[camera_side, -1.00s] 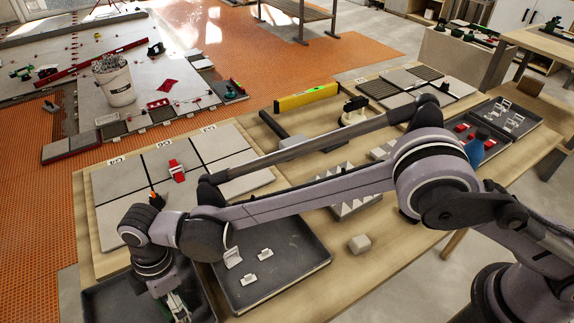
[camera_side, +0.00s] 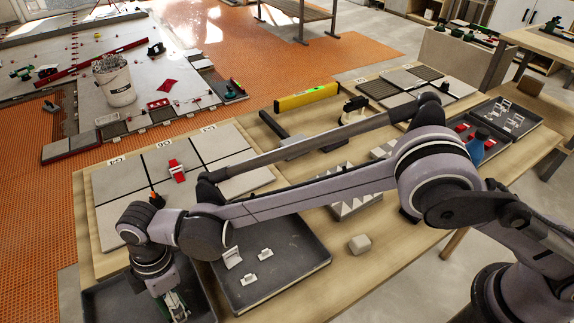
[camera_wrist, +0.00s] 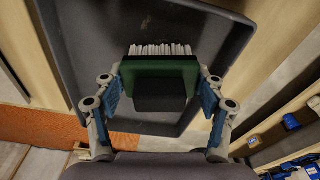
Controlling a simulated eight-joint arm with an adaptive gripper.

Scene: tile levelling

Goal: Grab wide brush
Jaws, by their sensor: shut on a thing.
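The wide brush (camera_wrist: 162,66) has a green body, a black block and white bristles. In the wrist view it sits between the two blue-padded fingers of my gripper (camera_wrist: 164,95), which are shut on its sides. Its bristles point toward the top of that picture, over a dark grey tray (camera_wrist: 75,40). I cannot tell whether the brush touches the tray floor. In the side view my gripper (camera_side: 176,306) is low at the bottom left, over the tray (camera_side: 110,300), with a bit of green showing at it. Most of the brush is hidden there.
A second dark tray (camera_side: 290,280) with several white clips lies just to the right. A tile board (camera_side: 215,152) with a red clip (camera_side: 177,171) is behind. A yellow level (camera_side: 306,97) and a small beige block (camera_side: 360,244) lie on the wooden table.

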